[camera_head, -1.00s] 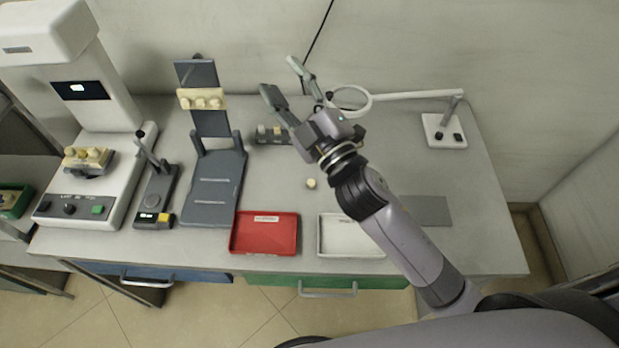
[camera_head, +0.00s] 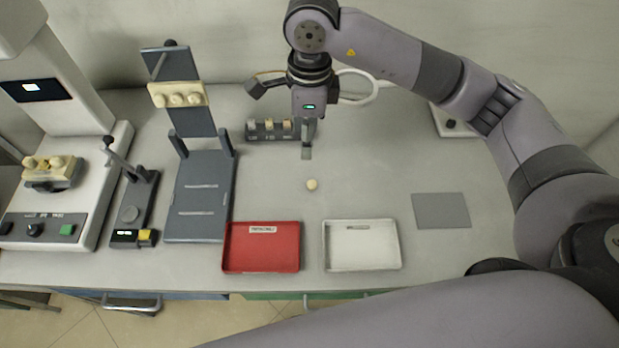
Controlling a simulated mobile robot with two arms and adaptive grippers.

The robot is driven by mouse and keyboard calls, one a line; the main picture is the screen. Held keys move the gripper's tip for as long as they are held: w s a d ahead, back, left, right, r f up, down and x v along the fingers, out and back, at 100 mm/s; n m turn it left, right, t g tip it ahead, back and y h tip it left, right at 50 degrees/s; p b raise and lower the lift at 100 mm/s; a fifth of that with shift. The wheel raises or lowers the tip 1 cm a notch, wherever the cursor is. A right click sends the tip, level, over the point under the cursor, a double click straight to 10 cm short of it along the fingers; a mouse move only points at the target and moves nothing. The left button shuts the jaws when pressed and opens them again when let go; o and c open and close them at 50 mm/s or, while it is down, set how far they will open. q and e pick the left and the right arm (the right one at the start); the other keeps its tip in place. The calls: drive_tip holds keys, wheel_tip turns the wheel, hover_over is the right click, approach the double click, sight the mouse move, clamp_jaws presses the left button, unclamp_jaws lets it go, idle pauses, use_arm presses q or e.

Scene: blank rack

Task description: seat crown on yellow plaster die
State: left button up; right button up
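A small round cream piece (camera_head: 312,184), which looks like the crown, lies alone on the bench in the middle. A dark rack (camera_head: 262,138) behind it holds small cream and tan blocks; I cannot tell which, if any, is the yellow plaster die. A pale yellow plaster model with tooth shapes (camera_head: 178,94) is on the upright dark stand, and another (camera_head: 62,163) is on the white machine at left. My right gripper (camera_head: 307,152) points down beside the rack's right end, behind the cream piece. Its fingers overlap, so their opening is unclear. My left gripper is out of view.
A red tray (camera_head: 262,268) and a white tray (camera_head: 361,266) stand at the front, with a grey mat (camera_head: 441,211) to their right. A magnifier ring (camera_head: 357,87) stands behind my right gripper. Bare bench surrounds the loose cream piece.

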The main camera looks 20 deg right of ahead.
drive_tip(key=p, duration=0.3)
hover_over(310, 183)
drive_tip(key=shift+h, duration=0.3)
wheel_tip(310, 183, down, 12)
drive_tip(key=shift+d+r, duration=0.1)
drive_tip(key=shift+f, duration=0.35)
wheel_tip(310, 183, down, 4)
drive_tip(key=shift+r+p, duration=0.15)
drive_tip(key=shift+p, duration=0.85)
drive_tip(key=shift+f, duration=0.45)
drive_tip(key=c, duration=0.8)
